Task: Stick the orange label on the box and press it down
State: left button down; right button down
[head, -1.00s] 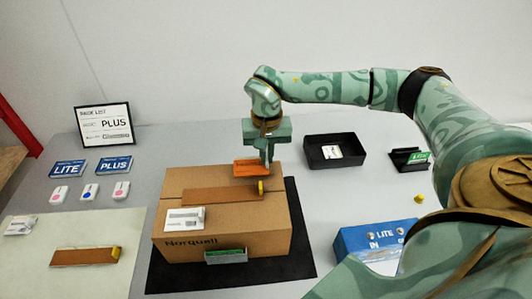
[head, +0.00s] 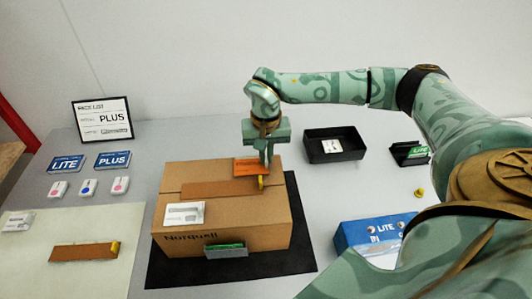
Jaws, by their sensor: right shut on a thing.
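The cardboard box (head: 215,226) marked "Norquell" stands on a black mat (head: 300,225). My right gripper (head: 266,161) is shut on the orange label (head: 250,168) and points down over the right rear part of the box top. The label is tilted towards me; I cannot tell whether its lower edge touches the box. A brown strip (head: 210,190) with a yellow end tab (head: 261,182) lies across the box top, just in front of the label. A white printed label (head: 184,213) is on the top's front left. My left gripper is not in view.
A green-topped grey holder (head: 226,250) is at the box front. A second brown strip (head: 82,252) lies on the pale mat (head: 30,265) at left.

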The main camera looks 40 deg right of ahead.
jog(key=shift+f, duration=0.2)
dwell(0.6)
jog(key=c, duration=1.5)
grip_release()
